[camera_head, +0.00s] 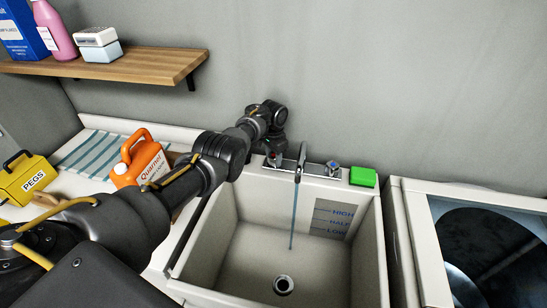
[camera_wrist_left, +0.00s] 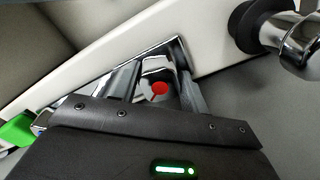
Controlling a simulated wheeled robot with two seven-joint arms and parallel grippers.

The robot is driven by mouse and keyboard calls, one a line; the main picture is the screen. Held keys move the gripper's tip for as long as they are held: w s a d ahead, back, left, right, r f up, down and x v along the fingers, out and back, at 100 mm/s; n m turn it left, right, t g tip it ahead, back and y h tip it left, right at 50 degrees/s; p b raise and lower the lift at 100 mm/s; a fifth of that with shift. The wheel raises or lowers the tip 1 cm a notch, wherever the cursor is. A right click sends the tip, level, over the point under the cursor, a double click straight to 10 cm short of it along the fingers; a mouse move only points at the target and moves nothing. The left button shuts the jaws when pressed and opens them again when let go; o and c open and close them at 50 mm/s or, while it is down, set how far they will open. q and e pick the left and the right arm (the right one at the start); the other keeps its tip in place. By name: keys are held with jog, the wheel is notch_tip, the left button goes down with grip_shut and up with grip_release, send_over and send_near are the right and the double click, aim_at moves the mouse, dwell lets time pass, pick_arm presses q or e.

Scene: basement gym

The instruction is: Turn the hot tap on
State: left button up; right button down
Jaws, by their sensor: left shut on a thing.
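The hot tap (camera_head: 273,157), with a red top, sits at the left end of the chrome tap plate behind the sink. My left gripper (camera_head: 275,148) reaches down to it from the back left. In the left wrist view the hot tap's red top (camera_wrist_left: 159,88) lies between the two fingers, and the gripper is shut on it. The spout (camera_head: 301,160) stands to the right of the tap, and a thin bluish stream (camera_head: 293,220) runs from it into the sink. The blue-topped cold tap (camera_head: 333,168) is at the right end. My right gripper is not in view.
The sink basin (camera_head: 245,262) is empty, with level marks on its back wall. A green block (camera_head: 362,177) lies on the right back rim. An orange jug (camera_head: 140,162) and a yellow pegs box (camera_head: 24,180) stand left. A wooden shelf (camera_head: 140,65) hangs above.

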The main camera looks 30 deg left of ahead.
aim_at(274, 155)
pick_arm(q)
jog(key=shift+m, duration=1)
jog(key=o, duration=1)
notch_tip(274, 155, up, 10)
jog(key=shift+f+p, duration=0.15)
jog(key=shift+p, duration=0.6)
jog(key=shift+r, duration=0.55)
